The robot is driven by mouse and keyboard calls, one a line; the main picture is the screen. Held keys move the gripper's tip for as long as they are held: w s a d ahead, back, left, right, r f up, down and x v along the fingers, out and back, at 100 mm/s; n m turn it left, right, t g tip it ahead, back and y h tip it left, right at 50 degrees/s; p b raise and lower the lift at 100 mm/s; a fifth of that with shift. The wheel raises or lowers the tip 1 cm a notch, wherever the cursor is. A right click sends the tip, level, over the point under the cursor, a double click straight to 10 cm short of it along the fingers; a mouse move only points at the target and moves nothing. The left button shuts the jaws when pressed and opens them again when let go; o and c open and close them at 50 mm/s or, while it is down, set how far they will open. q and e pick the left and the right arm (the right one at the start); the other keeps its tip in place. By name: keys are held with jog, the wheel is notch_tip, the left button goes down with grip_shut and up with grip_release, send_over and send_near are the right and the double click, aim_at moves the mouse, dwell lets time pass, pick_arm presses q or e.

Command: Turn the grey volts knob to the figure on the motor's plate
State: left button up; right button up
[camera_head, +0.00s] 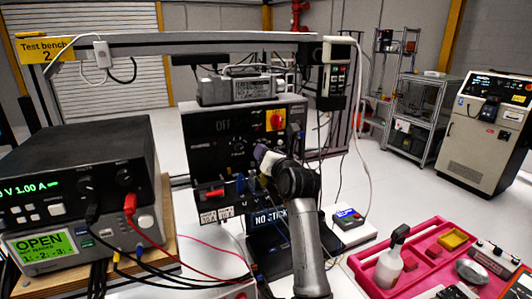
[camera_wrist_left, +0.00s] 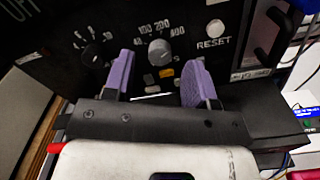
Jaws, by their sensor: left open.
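The grey knob (camera_wrist_left: 159,52) sits on a black panel, inside a printed scale that includes 100 and 200. Its pointer is hard to read. My left gripper (camera_wrist_left: 161,72) is open, its purple fingers on either side of the knob; I cannot tell whether they touch it. In the head view, my left gripper (camera_head: 261,153) is at the front of the black box (camera_head: 205,130), and my arm hides the grey knob. A grey motor-like unit (camera_head: 236,88) lies on top of the box, with a pale plate (camera_head: 253,87) too small to read. My right gripper is not visible.
A black knob (camera_wrist_left: 93,52) and a white RESET button (camera_wrist_left: 215,29) flank the grey knob. A red switch on yellow (camera_head: 275,120) is at upper right of the box. Power supplies (camera_head: 75,180) with cables stand left; a pink tray (camera_head: 425,262) lies right.

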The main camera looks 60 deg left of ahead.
pick_arm(q)
jog(key=s+d, duration=0.1)
jog(key=d, duration=1)
jog(key=shift+s+d, duration=0.3)
jog(key=shift+s, duration=0.05)
